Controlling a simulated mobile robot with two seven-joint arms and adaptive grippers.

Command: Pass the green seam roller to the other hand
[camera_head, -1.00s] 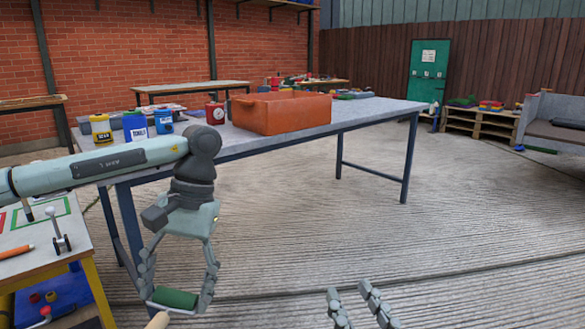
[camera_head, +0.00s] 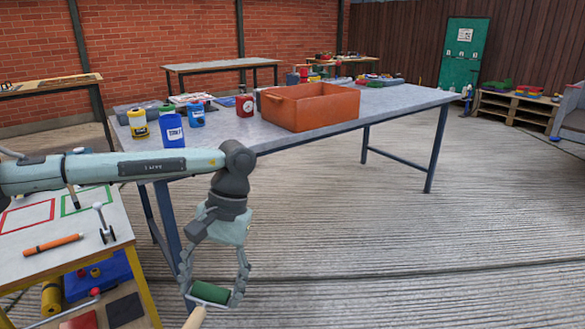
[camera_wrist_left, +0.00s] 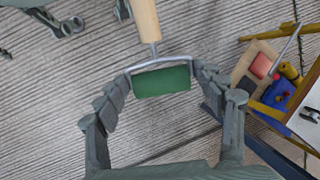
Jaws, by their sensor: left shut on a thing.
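The green seam roller (camera_head: 210,292) is held between the fingers of my left gripper (camera_head: 213,297), low in the head view. My left gripper is shut on it at the green drum. In the left wrist view the green drum (camera_wrist_left: 161,81) sits in its metal frame between the fingertips. Its wooden handle (camera_wrist_left: 145,18) points away from the gripper, to the top edge. Dark finger parts near the top left of the left wrist view look like my right gripper (camera_wrist_left: 92,16), spread apart and beside the handle. The right gripper is outside the head view.
A long table (camera_head: 400,98) carries an orange crate (camera_head: 310,108), a blue tin (camera_head: 171,129), a yellow tin (camera_head: 138,124) and a red tin (camera_head: 244,105). A small bench (camera_head: 60,250) with an orange marker (camera_head: 53,244) stands at the left.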

